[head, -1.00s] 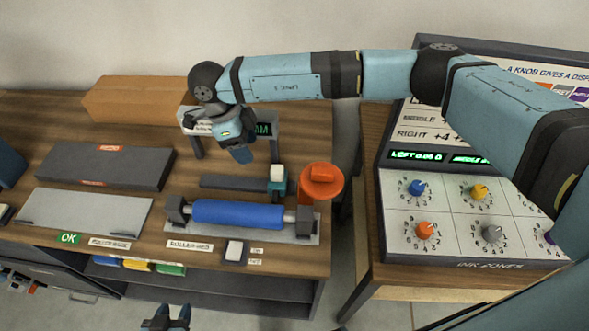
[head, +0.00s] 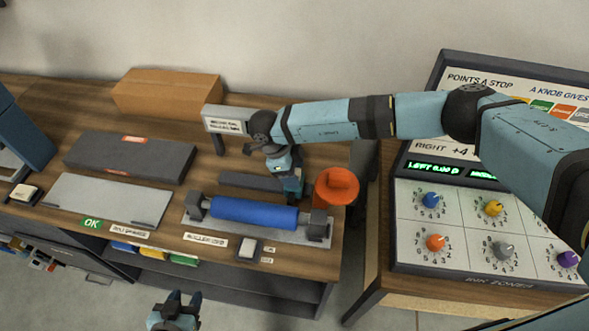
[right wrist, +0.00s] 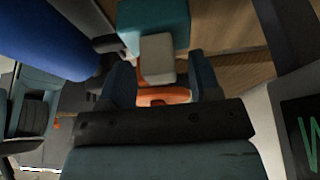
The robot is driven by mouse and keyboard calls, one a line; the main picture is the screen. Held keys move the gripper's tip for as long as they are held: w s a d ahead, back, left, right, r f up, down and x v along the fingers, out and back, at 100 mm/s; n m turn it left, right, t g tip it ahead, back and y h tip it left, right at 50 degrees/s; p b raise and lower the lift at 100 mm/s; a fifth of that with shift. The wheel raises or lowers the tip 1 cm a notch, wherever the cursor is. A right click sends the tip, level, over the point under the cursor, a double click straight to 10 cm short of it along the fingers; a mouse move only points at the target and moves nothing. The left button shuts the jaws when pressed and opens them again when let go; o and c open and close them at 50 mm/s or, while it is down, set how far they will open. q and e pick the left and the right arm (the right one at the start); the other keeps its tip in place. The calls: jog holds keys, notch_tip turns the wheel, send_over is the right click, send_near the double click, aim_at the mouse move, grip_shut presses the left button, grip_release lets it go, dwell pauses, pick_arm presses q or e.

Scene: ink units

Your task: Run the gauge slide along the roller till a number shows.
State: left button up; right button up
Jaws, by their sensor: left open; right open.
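The blue roller (head: 255,213) lies in its grey bed at the front of the wooden bench; it also shows at upper left in the right wrist view (right wrist: 45,38). Behind it runs a dark rail (head: 247,181). The teal gauge slide (right wrist: 153,20) with its pale knob (right wrist: 158,58) is at the rail's right end, mostly hidden by my gripper in the head view. My right gripper (right wrist: 163,78) is open, its fingers on either side of the knob; contact is unclear. My left gripper (head: 178,299) is open and empty in front of the bench.
An orange round-topped pot (head: 337,187) stands close right of the slide. A signed gauge frame (head: 226,121) stands behind the rail; its dark display shows part of a green character in the right wrist view (right wrist: 305,130). A knob console (head: 490,225) stands right.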

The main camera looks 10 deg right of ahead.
jog(key=shift+d+f, duration=0.1)
jog(key=shift+f, duration=0.2)
grip_shut()
jog(key=shift+s+d, duration=0.2)
jog(key=shift+d, duration=0.3)
jog(key=shift+s+d, duration=0.2)
jog(key=shift+d, duration=0.3)
jog(key=shift+c, duration=1.5)
grip_release()
jog(key=o, duration=0.3)
jog(key=shift+d, duration=0.1)
jog(key=shift+s, duration=0.1)
